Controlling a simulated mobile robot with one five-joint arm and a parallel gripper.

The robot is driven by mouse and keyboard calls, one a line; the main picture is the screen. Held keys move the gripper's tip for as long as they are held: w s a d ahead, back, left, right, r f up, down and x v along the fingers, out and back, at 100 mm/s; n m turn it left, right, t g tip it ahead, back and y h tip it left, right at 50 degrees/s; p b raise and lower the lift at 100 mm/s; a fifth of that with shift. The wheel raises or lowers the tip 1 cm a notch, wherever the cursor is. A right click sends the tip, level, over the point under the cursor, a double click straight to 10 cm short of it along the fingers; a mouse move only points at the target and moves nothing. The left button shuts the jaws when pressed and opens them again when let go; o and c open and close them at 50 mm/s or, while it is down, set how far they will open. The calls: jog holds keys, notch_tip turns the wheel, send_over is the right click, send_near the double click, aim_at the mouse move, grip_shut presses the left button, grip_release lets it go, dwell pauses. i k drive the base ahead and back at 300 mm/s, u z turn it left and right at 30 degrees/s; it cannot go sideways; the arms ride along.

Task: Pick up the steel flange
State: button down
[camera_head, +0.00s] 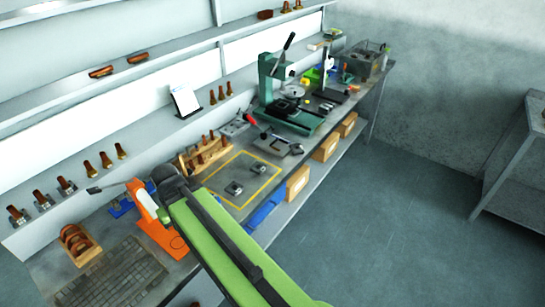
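Two small grey metal parts lie apart inside a yellow outline on the bench, one nearer the middle (233,188) and one nearer its right side (258,169). Either could be the steel flange; they are too small to tell. My green arm reaches from the lower right over the front of the bench. Its dark end, with my gripper (167,179), is left of the yellow outline and apart from both parts. The fingers cannot be made out, and I see nothing held.
An orange lever tool (158,228) stands close beside my arm's end. A wooden rack (205,155) stands behind the outline, and a green press (285,95) stands farther back. Boxes (297,182) sit on the lower shelf. Open floor (400,225) lies to the right.

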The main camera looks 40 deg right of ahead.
aim_at(295, 148)
jog(key=z, duration=0.25)
jog(key=k, duration=0.5)
jog(key=u, duration=2)
jog(key=k, duration=1.4)
jog(key=z, duration=1.3)
jog(key=i, duration=2)
